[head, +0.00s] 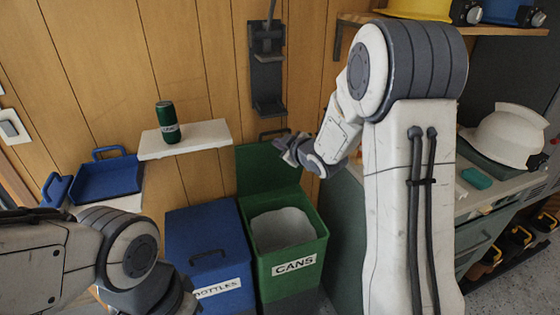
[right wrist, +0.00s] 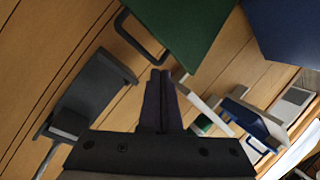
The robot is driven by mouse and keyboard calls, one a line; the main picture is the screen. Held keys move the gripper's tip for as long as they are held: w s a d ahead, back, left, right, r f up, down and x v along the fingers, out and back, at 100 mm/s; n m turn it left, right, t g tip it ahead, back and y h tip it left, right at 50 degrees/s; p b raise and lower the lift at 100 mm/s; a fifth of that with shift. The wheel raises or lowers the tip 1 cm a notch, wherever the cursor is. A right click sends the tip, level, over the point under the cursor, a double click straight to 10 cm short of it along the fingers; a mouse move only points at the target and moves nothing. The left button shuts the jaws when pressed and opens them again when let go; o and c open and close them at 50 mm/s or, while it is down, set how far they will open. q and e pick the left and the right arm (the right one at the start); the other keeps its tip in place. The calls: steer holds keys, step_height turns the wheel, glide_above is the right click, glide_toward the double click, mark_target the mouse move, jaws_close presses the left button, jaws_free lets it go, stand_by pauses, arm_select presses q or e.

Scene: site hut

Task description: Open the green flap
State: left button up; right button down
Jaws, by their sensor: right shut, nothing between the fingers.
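The green bin (head: 286,273) labelled CANS stands on the floor with a pale liner showing in its open mouth. Its green flap (head: 255,172) stands raised at the back, against the wood wall, with a dark handle (head: 273,134) at its upper edge. My right gripper (head: 286,150) is shut and empty in front of the flap's upper right part. In the right wrist view the shut fingers (right wrist: 160,78) point towards the flap (right wrist: 190,25) and its handle (right wrist: 135,40), apart from the handle. My left arm enters at lower left; its gripper is out of the picture.
A blue bin (head: 208,255) labelled BOTTLES, lid closed, stands left of the green one. A white shelf (head: 200,137) holds a green can (head: 167,122). A dark wall fixture (head: 267,82) hangs above the flap. A counter with a white helmet (head: 505,135) is at right.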

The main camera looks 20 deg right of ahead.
steer(key=s+d+f+m+t+h+b, duration=0.2)
steer(key=s+f+m+t+b, duration=0.25)
steer(key=s+m+b, duration=0.4)
arm_select(q)
step_height(320, 180, down, 11)
steer(key=shift+r, duration=0.15)
arm_select(e)
steer(key=w+r+m, duration=0.1)
steer(key=w+r, duration=0.1)
steer(key=w, duration=1.3)
steer(key=shift+d+t, duration=0.15)
steer(key=shift+t, duration=0.1)
